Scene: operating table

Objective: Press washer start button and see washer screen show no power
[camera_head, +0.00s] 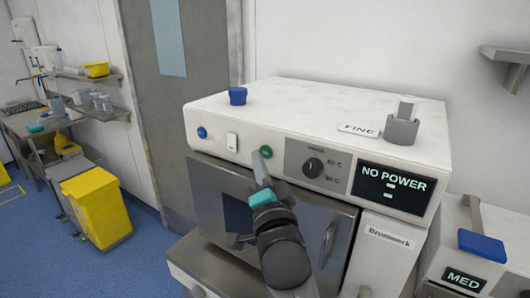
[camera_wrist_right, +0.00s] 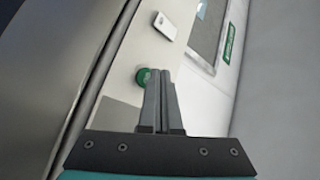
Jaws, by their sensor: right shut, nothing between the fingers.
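The washer (camera_head: 290,105) is a white box-shaped machine with a steel door. Its front panel has a green round button (camera_head: 266,151), and the screen (camera_head: 392,188) at the panel's right reads "NO POWER". My right gripper (camera_head: 259,158) is shut and empty, with its fingertips at the green button. In the right wrist view the green button (camera_wrist_right: 142,76) shows just left of the shut fingertips (camera_wrist_right: 163,76). I cannot tell whether they touch it or whether it is pushed in. My left gripper is not in view.
The panel also has a blue button (camera_head: 202,132), a white switch (camera_head: 232,142) and a black dial (camera_head: 313,165). A blue cup (camera_head: 237,96), a "FINE" card (camera_head: 358,130) and a grey holder (camera_head: 402,130) sit on top. A yellow bin (camera_head: 98,205) stands at left.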

